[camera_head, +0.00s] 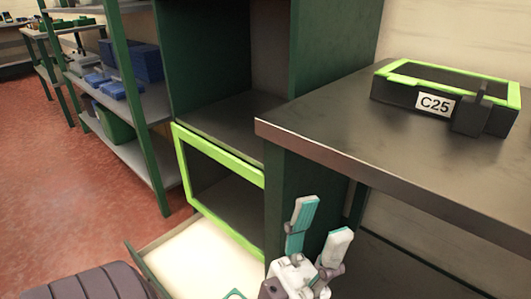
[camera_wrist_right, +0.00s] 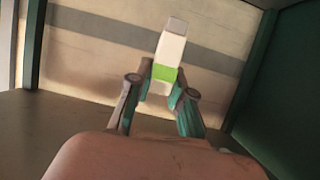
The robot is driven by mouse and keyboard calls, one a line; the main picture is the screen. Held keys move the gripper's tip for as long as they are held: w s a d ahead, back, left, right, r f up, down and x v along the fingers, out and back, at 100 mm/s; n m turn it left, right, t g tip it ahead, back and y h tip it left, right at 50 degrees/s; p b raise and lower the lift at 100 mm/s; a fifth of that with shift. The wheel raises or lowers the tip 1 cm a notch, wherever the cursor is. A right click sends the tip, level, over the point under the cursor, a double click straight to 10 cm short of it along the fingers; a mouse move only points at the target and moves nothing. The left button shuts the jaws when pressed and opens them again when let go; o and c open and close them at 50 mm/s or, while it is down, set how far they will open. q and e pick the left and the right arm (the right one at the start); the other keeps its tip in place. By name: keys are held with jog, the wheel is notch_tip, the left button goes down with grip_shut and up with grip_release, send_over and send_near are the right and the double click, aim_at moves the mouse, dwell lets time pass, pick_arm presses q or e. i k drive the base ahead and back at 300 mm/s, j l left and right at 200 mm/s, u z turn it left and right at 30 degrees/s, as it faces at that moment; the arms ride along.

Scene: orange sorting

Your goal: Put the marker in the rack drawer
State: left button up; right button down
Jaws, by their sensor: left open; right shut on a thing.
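The marker (camera_wrist_right: 172,48) is white with a green band and a grey end. It shows only in the right wrist view, between the fingers of my right gripper (camera_wrist_right: 161,82), which is shut on it. The right gripper cannot be made out in the head view. The rack drawer (camera_head: 180,262) is pulled out low at the bottom of the head view, with a pale inside. A small green-edged item (camera_head: 235,295) shows at its lower edge, partly cut off. My left gripper (camera_head: 320,224) is open and empty, in front of the table's side and right of the drawer.
A dark table (camera_head: 330,118) carries a black and lime box (camera_head: 455,78) labelled C25. A lime-framed bin (camera_head: 219,190) sits in the green rack above the drawer. Shelves with blue bins (camera_head: 145,62) stand at the left. The red floor (camera_head: 70,190) there is clear.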

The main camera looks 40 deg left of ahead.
aim_at(186, 251)
jog(key=k+u, duration=0.25)
jog(key=u, duration=0.2)
jog(key=k+j+u, duration=0.15)
jog(key=u, duration=0.35)
jog(key=i+j+u, duration=0.2)
jog(key=j+u, duration=0.15)
jog(key=i+j+u, duration=0.25)
jog(key=j+u, duration=0.15)
jog(key=i+j+u, duration=0.35)
jog(key=i+j, duration=0.2)
jog(key=i, duration=0.15)
